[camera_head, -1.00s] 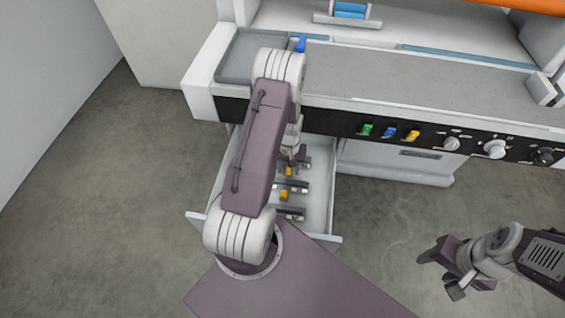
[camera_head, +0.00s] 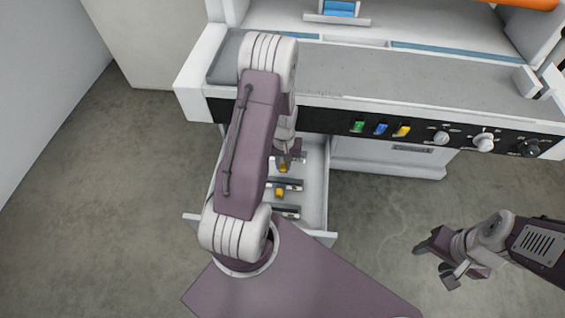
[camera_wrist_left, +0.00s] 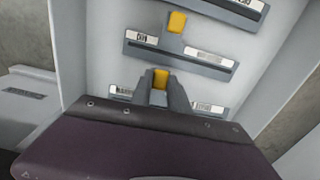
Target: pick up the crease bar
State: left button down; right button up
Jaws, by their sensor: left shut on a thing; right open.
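An open white drawer (camera_head: 314,196) holds several dark grey bars, each with white labels and a yellow grip. My left gripper (camera_wrist_left: 162,92) is shut on the yellow grip (camera_wrist_left: 160,78) of the bar nearest the machine; this bar (camera_wrist_left: 205,103) also shows in the head view (camera_head: 294,160). Its labels are partly covered or too small to read, so I cannot tell by name which bar is the crease bar. The bar appears to lie in the drawer. My right gripper (camera_head: 435,265) is open and empty over the floor at the right.
A middle bar (camera_wrist_left: 180,54) and another bar (camera_wrist_left: 235,8) lie in the same drawer, parallel and close by. The white machine (camera_head: 385,85) with its black control panel (camera_head: 325,121) overhangs the drawer's back. The floor right of the drawer is clear.

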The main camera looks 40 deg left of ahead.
pick_arm(q)
jog(key=s+d+r+p, duration=0.1)
jog(key=s+d+r, duration=0.4)
jog(key=s+d, duration=0.1)
jog(key=shift+s+d+r, duration=0.4)
jog(key=shift+s, duration=0.1)
